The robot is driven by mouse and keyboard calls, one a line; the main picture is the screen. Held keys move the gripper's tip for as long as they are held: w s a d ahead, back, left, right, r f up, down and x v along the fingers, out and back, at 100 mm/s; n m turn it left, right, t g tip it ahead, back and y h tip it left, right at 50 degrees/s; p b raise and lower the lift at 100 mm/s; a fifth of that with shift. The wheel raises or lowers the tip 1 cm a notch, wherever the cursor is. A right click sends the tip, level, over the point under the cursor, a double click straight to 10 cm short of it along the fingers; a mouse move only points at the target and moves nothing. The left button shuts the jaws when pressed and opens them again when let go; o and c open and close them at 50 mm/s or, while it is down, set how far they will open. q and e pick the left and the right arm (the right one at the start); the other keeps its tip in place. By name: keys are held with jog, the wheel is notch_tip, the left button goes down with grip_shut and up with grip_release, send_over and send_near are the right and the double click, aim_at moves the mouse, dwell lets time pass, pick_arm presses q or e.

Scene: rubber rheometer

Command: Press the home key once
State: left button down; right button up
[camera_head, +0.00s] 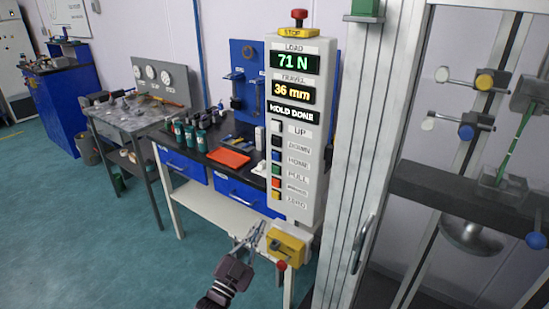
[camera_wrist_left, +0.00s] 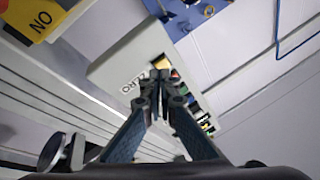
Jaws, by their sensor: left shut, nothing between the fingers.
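The home key (camera_head: 275,156) is a small blue key beside the HOME label on the tall light-grey control panel (camera_head: 314,180). It is third in a column of several keys, between the black DOWN key (camera_head: 276,141) and the green PULL key (camera_head: 276,169). The displays read 71 N, 36 mm and HOLD DONE. My left gripper (camera_head: 258,229) is shut and empty, below the panel's lower edge and apart from the home key. In the left wrist view, its fingertips (camera_wrist_left: 161,76) cover part of the panel face near the ZERO label. My right gripper is not in view.
A yellow switch box (camera_head: 286,247) with a red knob sits just right of my left gripper. A red stop button (camera_head: 299,17) tops the panel. The grey machine frame (camera_head: 350,150) stands close on the right. A bench with an orange tray (camera_head: 229,158) is behind; open floor lies left.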

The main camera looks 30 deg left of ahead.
aim_at(275, 156)
pick_arm(q)
jog(key=s+r+m+t, duration=0.1)
jog(key=r+t, duration=0.1)
jog(key=r, duration=0.7)
jog(key=s+a+r+t, duration=0.1)
jog(key=s+r+t, duration=0.1)
jog(key=r, duration=0.6)
jog(key=shift+r+m+t+h, duration=0.4)
jog(key=shift+t, duration=0.3)
jog(key=shift+w+a, duration=0.1)
jog(key=shift+w+d+b, duration=0.2)
jog(key=shift+w+b, duration=1)
jog(key=shift+w, duration=0.95)
jog(key=shift+w+d+b, duration=0.15)
jog(key=shift+w+b, duration=1)
jog(key=shift+w, duration=1)
jog(key=shift+w, duration=0.1)
jog(key=shift+w+b, duration=0.3)
jog(key=shift+b, duration=0.05)
